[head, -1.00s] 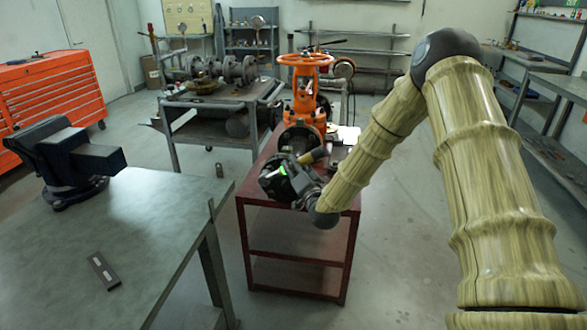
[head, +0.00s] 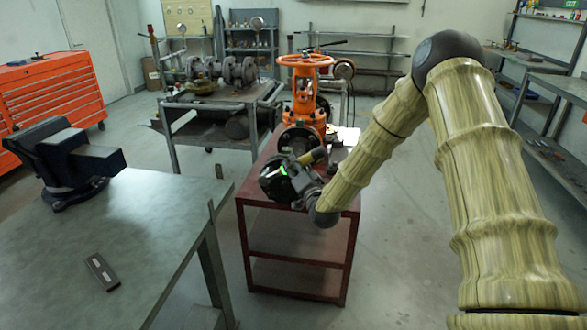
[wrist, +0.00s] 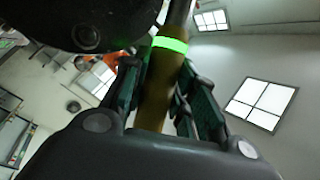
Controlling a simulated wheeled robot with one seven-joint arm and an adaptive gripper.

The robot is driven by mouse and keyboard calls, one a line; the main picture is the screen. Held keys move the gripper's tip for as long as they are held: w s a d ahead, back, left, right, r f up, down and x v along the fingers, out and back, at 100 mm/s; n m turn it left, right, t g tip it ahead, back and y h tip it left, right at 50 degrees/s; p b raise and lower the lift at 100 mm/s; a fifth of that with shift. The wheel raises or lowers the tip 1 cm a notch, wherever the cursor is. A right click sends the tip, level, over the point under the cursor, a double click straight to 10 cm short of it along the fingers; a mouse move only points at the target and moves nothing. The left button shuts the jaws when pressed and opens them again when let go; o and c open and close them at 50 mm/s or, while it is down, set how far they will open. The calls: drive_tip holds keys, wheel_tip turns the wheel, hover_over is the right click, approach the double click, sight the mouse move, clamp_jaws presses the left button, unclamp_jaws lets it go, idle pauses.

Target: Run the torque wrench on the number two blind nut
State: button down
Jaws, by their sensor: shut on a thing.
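The orange gate valve (head: 304,85) with its handwheel stands on the dark red table (head: 297,218). A dark bolted flange (head: 299,138) on it faces my side. Its nuts are too small to tell apart, and I cannot tell which is number two. My gripper (wrist: 160,92) is shut around a brownish-yellow handle with a bright green band, which I take to be the torque wrench (wrist: 158,88). In the head view my gripper (head: 305,167) is just in front of the flange. The wrench's working end is hidden, so contact with a nut cannot be told.
A workbench (head: 150,235) with a vise (head: 68,160) and a small dark bar (head: 102,272) fills the left foreground. A cart (head: 205,115) with pipe parts stands behind. An orange tool chest (head: 50,95) is at left. The floor right of the red table is open.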

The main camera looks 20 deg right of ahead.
drive_tip(key=shift+w+d+b, duration=0.45)
drive_tip(key=shift+w+d, duration=0.05)
drive_tip(key=shift+w, duration=0.25)
drive_tip(key=shift+w+d+b, duration=0.4)
drive_tip(key=shift+w+d, duration=0.1)
drive_tip(key=shift+w, duration=0.25)
idle(1.6)
drive_tip(key=shift+w+d+r, duration=0.15)
drive_tip(key=shift+r, duration=0.05)
idle(0.8)
drive_tip(key=shift+s+a+f+b, duration=0.15)
drive_tip(key=shift+s+a+b, duration=0.05)
drive_tip(key=shift+b, duration=0.3)
idle(0.7)
